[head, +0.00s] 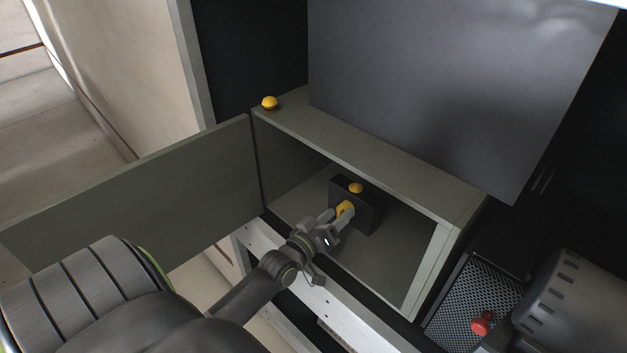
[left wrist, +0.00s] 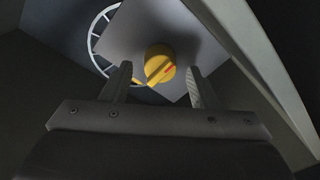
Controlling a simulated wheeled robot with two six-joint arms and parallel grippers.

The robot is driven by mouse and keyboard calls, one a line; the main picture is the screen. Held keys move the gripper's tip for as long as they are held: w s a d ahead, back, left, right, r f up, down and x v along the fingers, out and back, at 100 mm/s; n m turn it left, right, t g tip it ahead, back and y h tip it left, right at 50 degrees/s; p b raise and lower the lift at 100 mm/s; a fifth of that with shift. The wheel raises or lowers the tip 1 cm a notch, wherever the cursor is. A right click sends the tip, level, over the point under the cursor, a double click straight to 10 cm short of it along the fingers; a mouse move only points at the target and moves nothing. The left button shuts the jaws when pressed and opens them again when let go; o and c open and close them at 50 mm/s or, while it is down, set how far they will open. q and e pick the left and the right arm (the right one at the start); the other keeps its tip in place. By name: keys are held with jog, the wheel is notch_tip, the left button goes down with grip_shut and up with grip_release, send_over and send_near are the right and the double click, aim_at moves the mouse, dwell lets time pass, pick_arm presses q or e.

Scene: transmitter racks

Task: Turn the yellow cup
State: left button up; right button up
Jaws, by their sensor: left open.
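No plain cup shows. The yellow piece facing my left gripper is a round knob (head: 345,208) with a raised grip bar, on the front of a black box (head: 369,214) inside an open grey cabinet. In the left wrist view the knob (left wrist: 160,62) has a red mark on its bar and sits on a grey plate with a white ring behind it. My left gripper (head: 336,222) is open just in front of the knob. Its fingers stand apart on either side of the knob in the wrist view; contact cannot be told. My right gripper is not in view.
Another yellow knob (head: 356,187) tops the black box. A yellow button (head: 269,103) sits on the cabinet's top left corner. The cabinet door (head: 150,195) hangs open to the left. The cabinet's right wall (head: 428,268) bounds the space. A red knob (head: 482,323) is at lower right.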

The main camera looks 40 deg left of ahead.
pick_arm(q)
jog(key=s+b, duration=0.3)
jog(key=s, duration=1.3)
jog(key=shift+s+a, duration=0.15)
jog(key=shift+s, duration=0.25)
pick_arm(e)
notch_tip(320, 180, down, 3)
